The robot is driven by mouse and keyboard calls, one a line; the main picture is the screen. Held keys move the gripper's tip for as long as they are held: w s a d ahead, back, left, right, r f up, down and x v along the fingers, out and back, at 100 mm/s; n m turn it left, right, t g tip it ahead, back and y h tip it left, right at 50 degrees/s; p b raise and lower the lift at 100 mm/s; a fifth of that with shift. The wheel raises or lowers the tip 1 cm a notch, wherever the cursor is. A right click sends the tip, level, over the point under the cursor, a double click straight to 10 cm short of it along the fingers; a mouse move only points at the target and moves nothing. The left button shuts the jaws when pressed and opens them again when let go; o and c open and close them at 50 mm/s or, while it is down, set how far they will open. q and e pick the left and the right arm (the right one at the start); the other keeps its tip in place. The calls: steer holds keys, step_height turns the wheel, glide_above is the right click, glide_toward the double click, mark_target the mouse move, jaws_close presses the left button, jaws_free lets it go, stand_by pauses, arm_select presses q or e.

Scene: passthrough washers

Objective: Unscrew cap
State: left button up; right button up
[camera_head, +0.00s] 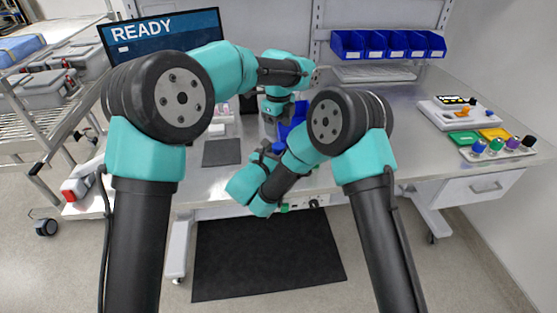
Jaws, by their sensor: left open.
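Several small items with coloured tops, blue, green, purple and black, stand in a row on a white tray (528,152) at the right of the bench. They may be capped, but they are too small to tell. My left gripper (272,116) points down over the middle of the bench and is open. My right gripper (264,154) is lower, near the bench's front edge; it is small, dark and partly hidden by my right arm, so its jaws cannot be made out. A blue object (297,118) shows between the arms, partly covered. I cannot tell which cap is meant.
A row of blue bins (387,45) hangs at the back. A screen reading READY (150,38) stands at the left. A dark mat (222,152) lies on the bench (400,110). A white tray (455,114) sits at the right. A cart (60,125) stands left.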

mark_target(278, 146)
steer(key=c, duration=0.9)
arm_select(q)
steer(key=shift+c, duration=0.5)
arm_select(e)
jaws_close()
arm_select(q)
steer(key=shift+n, duration=0.7)
step_height(278, 146, up, 5)
steer(key=shift+f, duration=0.15)
steer(key=shift+f, duration=0.1)
step_height(278, 146, down, 12)
steer(key=shift+r, duration=0.1)
steer(key=shift+c, duration=0.3)
steer(key=c, duration=0.8)
steer(key=o, duration=1)
